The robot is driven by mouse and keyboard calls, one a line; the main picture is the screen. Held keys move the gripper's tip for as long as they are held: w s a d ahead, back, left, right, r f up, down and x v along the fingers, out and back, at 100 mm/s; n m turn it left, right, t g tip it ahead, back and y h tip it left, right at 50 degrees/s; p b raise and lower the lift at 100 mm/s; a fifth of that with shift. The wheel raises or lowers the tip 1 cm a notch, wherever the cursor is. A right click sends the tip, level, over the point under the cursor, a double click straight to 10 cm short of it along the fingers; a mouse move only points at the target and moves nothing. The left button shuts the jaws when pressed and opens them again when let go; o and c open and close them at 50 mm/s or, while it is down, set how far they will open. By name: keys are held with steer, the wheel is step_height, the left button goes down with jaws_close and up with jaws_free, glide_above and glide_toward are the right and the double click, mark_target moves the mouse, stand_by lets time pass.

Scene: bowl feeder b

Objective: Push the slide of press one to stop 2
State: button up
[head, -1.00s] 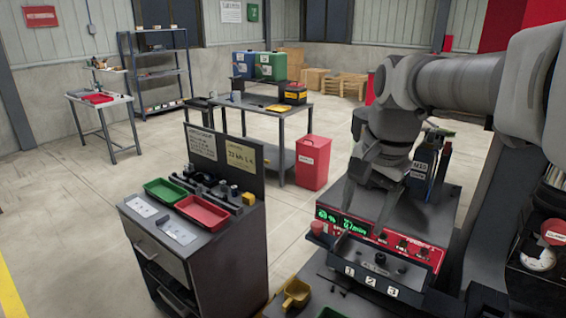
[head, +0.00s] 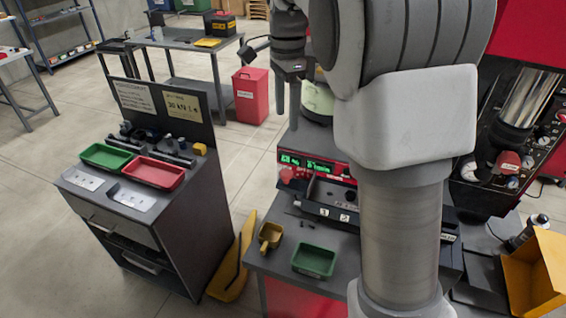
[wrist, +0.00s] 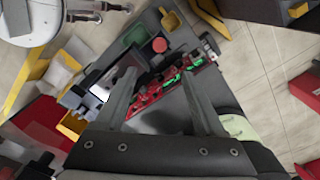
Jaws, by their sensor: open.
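In the head view a red control panel (head: 310,166) with green digits stands on the bench, and it also shows in the wrist view (wrist: 160,100). In front of it is a dark tray-like fixture (head: 335,195) with number plates; 1 and 2 show, and the rest is hidden behind my arm. I cannot clearly make out the slide. My gripper (head: 287,102) points down behind and above the panel, apart from it. In the wrist view my gripper (wrist: 158,84) has its two fingers wide apart, with nothing between them but the panel below.
A yellow scoop (head: 270,235) and a green tray (head: 313,262) lie at the bench front. A dark cabinet (head: 120,237) with a red tray (head: 153,173) stands left. A red press (head: 535,35) with a chrome cylinder and a yellow bin (head: 535,275) are right.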

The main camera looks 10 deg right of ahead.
mark_target(286, 172)
step_height(286, 172, down, 16)
steer(key=shift+f+p, duration=0.15)
steer(key=shift+p, duration=0.25)
jaws_close()
stand_by(0.3)
stand_by(1.0)
